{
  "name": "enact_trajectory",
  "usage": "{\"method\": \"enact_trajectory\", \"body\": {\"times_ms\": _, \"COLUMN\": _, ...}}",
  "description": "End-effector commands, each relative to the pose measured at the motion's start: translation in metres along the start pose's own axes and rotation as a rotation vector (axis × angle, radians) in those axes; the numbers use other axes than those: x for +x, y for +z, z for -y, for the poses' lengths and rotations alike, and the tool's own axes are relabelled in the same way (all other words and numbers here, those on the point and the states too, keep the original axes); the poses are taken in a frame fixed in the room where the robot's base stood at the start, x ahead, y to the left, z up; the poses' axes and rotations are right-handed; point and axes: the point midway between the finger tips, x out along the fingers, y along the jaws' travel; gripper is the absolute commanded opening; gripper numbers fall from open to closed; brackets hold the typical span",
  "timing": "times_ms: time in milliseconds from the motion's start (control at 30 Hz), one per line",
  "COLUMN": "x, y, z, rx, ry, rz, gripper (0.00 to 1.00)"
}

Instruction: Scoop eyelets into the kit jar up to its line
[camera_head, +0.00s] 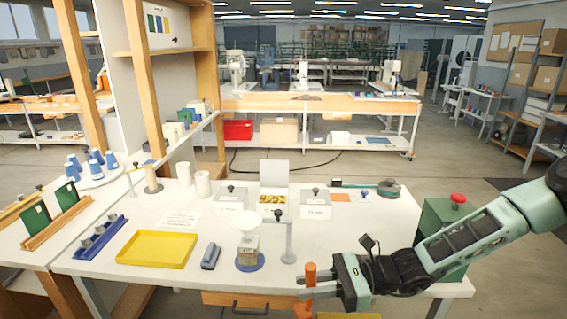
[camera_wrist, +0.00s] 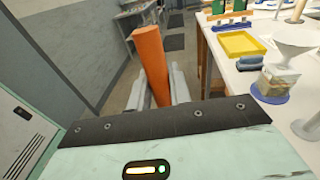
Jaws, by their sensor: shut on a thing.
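My gripper (camera_head: 319,285) is shut on an upright orange handle (camera_head: 310,272) in front of the table's edge. The handle also stands between my fingers in the wrist view (camera_wrist: 152,62); whatever it belongs to is hidden. A small clear jar (camera_head: 248,246) stands on a round blue base (camera_head: 250,264), left of and behind my gripper. A white funnel (camera_head: 247,222) sits over the jar. The jar's line and fill level are too small to read. The middle bin (camera_head: 273,211) shows gold-yellow pieces (camera_head: 272,199), apparently eyelets, at the back of the table.
Lidded bins stand left (camera_head: 231,199) and right (camera_head: 315,205) of the middle one. A grey post (camera_head: 289,243) rises right of the jar. A yellow tray (camera_head: 157,249) and a blue-grey stapler-like object (camera_head: 210,256) lie left of it. A green box with a red button (camera_head: 458,199) stands at right.

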Motion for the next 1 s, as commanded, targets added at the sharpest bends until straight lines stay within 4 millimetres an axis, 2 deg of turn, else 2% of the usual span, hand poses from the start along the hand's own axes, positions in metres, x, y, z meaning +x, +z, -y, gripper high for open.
{"method": "enact_trajectory", "body": {"times_ms": 33, "x": -0.026, "y": -0.013, "z": 0.011, "rx": 0.009, "ry": -0.069, "rz": -0.001, "gripper": 0.0}}
{"method": "enact_trajectory", "body": {"times_ms": 200, "x": -0.107, "y": -0.049, "z": 0.034, "rx": 0.025, "ry": -0.283, "rz": -0.004, "gripper": 0.0}}
{"method": "enact_trajectory", "body": {"times_ms": 400, "x": -0.196, "y": -0.087, "z": 0.04, "rx": 0.041, "ry": -0.515, "rz": -0.007, "gripper": 0.0}}
{"method": "enact_trajectory", "body": {"times_ms": 500, "x": -0.228, "y": -0.101, "z": 0.037, "rx": 0.045, "ry": -0.601, "rz": -0.009, "gripper": 0.0}}
{"method": "enact_trajectory", "body": {"times_ms": 600, "x": -0.249, "y": -0.11, "z": 0.034, "rx": 0.049, "ry": -0.659, "rz": -0.009, "gripper": 0.0}}
{"method": "enact_trajectory", "body": {"times_ms": 700, "x": -0.261, "y": -0.114, "z": 0.032, "rx": 0.05, "ry": -0.691, "rz": -0.008, "gripper": 0.0}}
{"method": "enact_trajectory", "body": {"times_ms": 1000, "x": -0.265, "y": -0.116, "z": 0.03, "rx": 0.051, "ry": -0.693, "rz": -0.016, "gripper": 0.0}}
